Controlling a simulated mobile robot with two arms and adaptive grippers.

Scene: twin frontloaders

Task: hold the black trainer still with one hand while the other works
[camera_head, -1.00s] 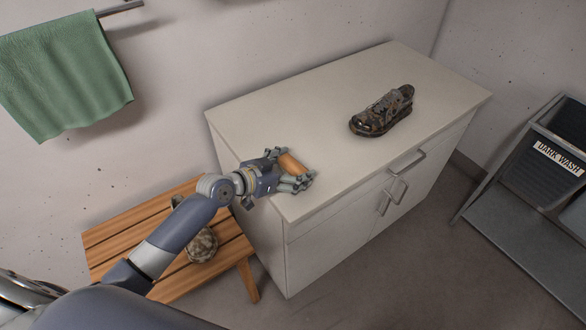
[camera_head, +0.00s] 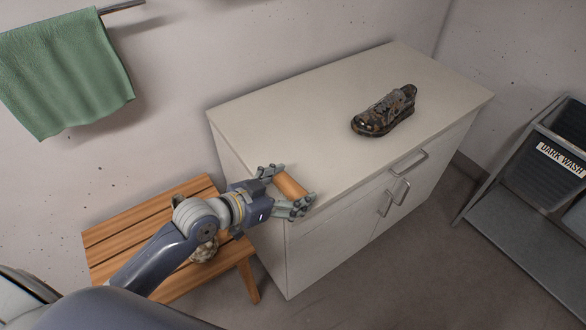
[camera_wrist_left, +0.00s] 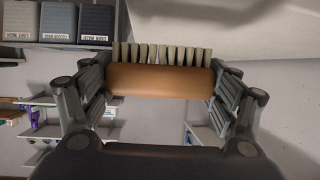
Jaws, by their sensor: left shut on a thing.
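The black trainer (camera_head: 384,111) sits on the far right part of the white cabinet top, with brown, mud-like patches on it. My left gripper (camera_head: 290,187) is over the cabinet's near left corner, well apart from the trainer. It is shut on a wooden-backed brush (camera_head: 289,186). In the left wrist view the brush (camera_wrist_left: 160,80) lies across between both fingers, with its pale bristles at the top of the picture. My right gripper is not in view.
The white cabinet top (camera_head: 300,110) is otherwise clear. A green towel (camera_head: 65,75) hangs on the wall. A dark wash bin (camera_head: 545,180) stands at the right.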

